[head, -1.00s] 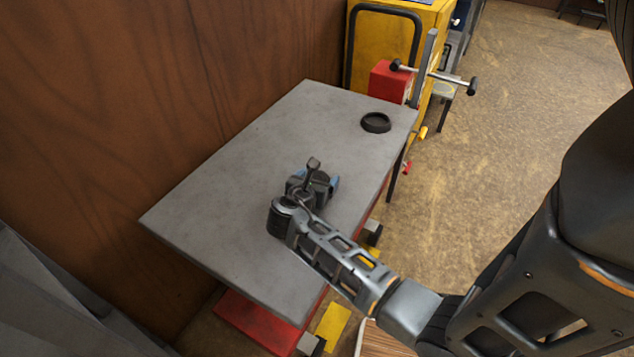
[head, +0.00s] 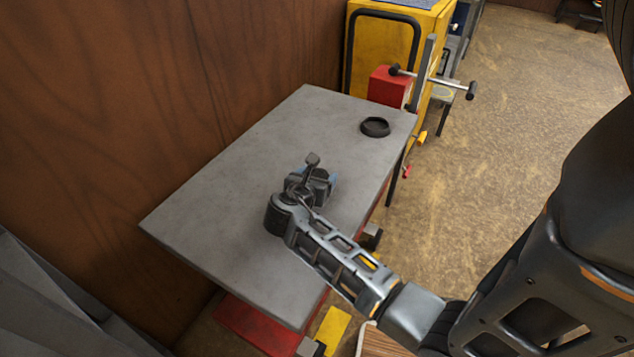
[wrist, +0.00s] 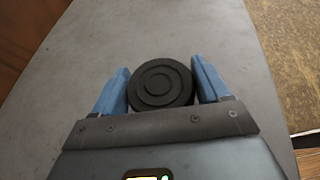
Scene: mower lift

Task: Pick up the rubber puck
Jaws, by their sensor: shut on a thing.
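The rubber puck (wrist: 160,86) is a black disc with raised concentric rings in the wrist view. It sits between the two blue fingers of my gripper (wrist: 161,78), with a finger against each side. In the head view my gripper (head: 322,174) is over the middle of the grey table top (head: 225,215), pointing down at it. There my gripper's own body hides the puck. I cannot tell whether the puck still touches the table.
A black round dish-like piece (head: 375,127) lies near the table's far right corner. A red block (head: 388,88) with a T-bar and a yellow cabinet (head: 430,45) stand beyond the far edge. A wooden wall (head: 150,100) runs along the left. The table's near left is bare.

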